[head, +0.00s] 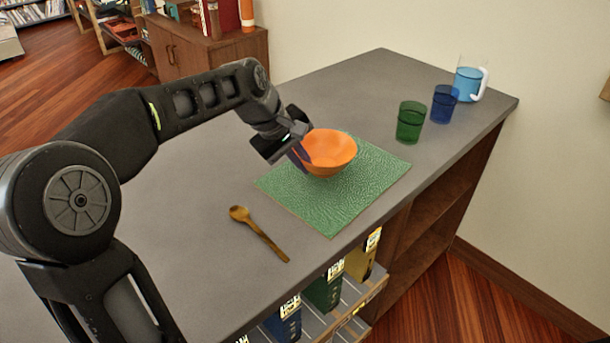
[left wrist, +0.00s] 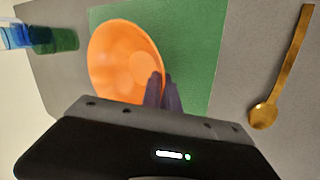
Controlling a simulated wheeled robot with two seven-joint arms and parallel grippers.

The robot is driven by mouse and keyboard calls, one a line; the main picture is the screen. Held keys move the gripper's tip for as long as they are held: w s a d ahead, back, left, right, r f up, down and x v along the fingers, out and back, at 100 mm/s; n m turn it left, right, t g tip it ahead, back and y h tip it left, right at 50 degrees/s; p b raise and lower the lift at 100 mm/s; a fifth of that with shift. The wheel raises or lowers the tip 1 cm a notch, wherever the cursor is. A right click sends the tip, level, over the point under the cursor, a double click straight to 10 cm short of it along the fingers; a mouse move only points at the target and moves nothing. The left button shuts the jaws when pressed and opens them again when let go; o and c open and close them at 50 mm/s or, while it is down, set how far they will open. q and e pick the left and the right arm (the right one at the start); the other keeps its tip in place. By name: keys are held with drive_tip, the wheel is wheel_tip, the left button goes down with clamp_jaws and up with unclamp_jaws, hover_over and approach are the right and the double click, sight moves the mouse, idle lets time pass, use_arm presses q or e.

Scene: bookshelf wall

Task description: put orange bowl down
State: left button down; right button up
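The orange bowl (head: 332,149) is upright over the green textured mat (head: 345,205) on the grey counter, near the mat's far side. I cannot tell whether its base touches the mat. My left gripper (head: 301,153) is at the bowl's left rim in the head view. In the left wrist view, its dark purple fingers (left wrist: 162,93) are close together at the edge of the bowl (left wrist: 120,58), one inside and one outside, pinching the rim. My right gripper is not in view.
A wooden spoon (head: 260,234) lies on the counter left of the mat. A green cup (head: 410,122), a blue cup (head: 443,104) and a pitcher with blue liquid (head: 467,84) stand at the right back. The counter's front edge is near the mat's right corner.

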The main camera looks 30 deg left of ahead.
use_arm(q)
drive_tip(key=shift+f, duration=1.85)
drive_tip(key=shift+f, duration=0.15)
drive_tip(key=c, duration=1.6)
unclamp_jaws()
drive_tip(key=v, duration=1.2)
